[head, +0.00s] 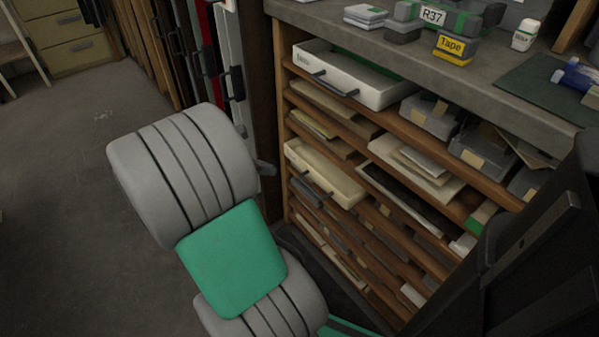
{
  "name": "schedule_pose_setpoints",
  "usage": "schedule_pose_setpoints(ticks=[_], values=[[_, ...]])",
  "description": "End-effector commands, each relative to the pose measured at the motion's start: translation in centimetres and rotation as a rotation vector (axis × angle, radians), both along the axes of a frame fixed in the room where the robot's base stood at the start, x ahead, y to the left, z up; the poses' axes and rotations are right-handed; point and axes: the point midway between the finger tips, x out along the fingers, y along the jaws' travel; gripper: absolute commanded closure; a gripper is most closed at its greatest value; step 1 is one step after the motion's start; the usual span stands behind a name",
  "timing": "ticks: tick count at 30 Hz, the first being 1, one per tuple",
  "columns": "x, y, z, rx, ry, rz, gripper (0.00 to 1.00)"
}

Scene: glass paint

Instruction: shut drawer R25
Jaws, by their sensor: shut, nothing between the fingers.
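The wooden drawer cabinet (283,120) stands right of centre. A white drawer (375,97) with a dark handle is pulled out at its upper left; its small label is too small to read. A cream drawer (335,190) with dark handles also sticks out lower down. I cannot read R25 on either. I see no clear contact with a drawer.
The grey worktop (520,100) above carries a block marked R37 (432,15), a yellow Tape box (453,46) and a green mat (530,85). Panels with handles (225,70) stand left of the cabinet. The floor (60,180) at left is clear.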

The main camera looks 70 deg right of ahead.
Motion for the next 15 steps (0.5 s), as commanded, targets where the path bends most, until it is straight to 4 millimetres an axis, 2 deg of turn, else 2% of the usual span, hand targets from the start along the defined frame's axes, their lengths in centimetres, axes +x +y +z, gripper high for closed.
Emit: schedule_pose_setpoints(ticks=[5, 15], values=[[-1.2, -1.7, -2.1, 0.002, -0.003, -0.018, 1.00], [-3.6, -6.5, -7.3, 0.003, -0.004, -0.014, 1.00]])
